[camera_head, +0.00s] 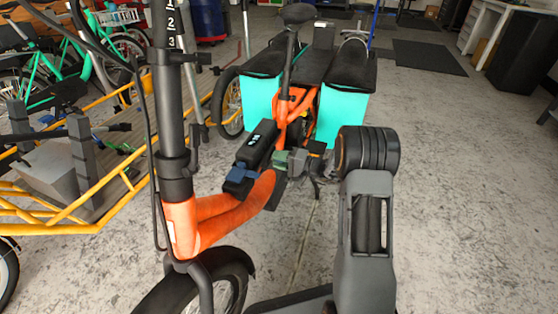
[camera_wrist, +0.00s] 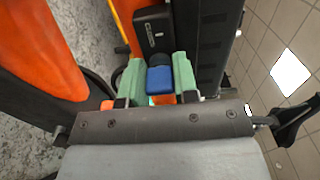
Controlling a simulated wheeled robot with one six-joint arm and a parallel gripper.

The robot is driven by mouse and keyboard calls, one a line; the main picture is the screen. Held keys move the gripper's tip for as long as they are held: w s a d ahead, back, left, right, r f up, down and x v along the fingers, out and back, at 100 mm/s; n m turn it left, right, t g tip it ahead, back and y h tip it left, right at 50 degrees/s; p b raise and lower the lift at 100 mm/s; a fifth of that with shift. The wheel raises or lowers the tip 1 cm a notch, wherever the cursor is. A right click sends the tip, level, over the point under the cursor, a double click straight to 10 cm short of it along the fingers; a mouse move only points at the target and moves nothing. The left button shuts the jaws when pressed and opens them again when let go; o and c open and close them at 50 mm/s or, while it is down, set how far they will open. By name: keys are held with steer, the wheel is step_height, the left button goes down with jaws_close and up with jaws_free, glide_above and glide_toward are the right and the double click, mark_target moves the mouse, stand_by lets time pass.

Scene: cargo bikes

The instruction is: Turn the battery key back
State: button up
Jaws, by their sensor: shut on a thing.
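The black battery (camera_head: 258,143) sits on the orange bike frame, with a small lit display on its face. The battery also shows in the wrist view (camera_wrist: 153,32). A blue block, which I take for the battery key (camera_wrist: 160,79), is at its near end; it also shows in the head view (camera_head: 240,174). My gripper (camera_wrist: 158,82) has green fingers, one on each side of the blue block, shut on it. In the head view my gripper (camera_head: 278,160) reaches in from the right. The key's shaft and lock are hidden.
The orange frame tube (camera_head: 225,215) and front wheel (camera_head: 195,290) are close to my arm. Turquoise panniers (camera_head: 340,110) flank the bike's rear. A yellow-framed cargo bike (camera_head: 75,220) stands at left. The floor at right is mostly clear.

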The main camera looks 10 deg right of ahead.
steer(key=o, duration=0.9)
steer(key=shift+d, duration=0.1)
steer(key=p+v, duration=0.4)
steer(key=v, duration=0.9)
steer(key=shift+s+d, duration=0.2)
steer(key=shift+d, duration=0.05)
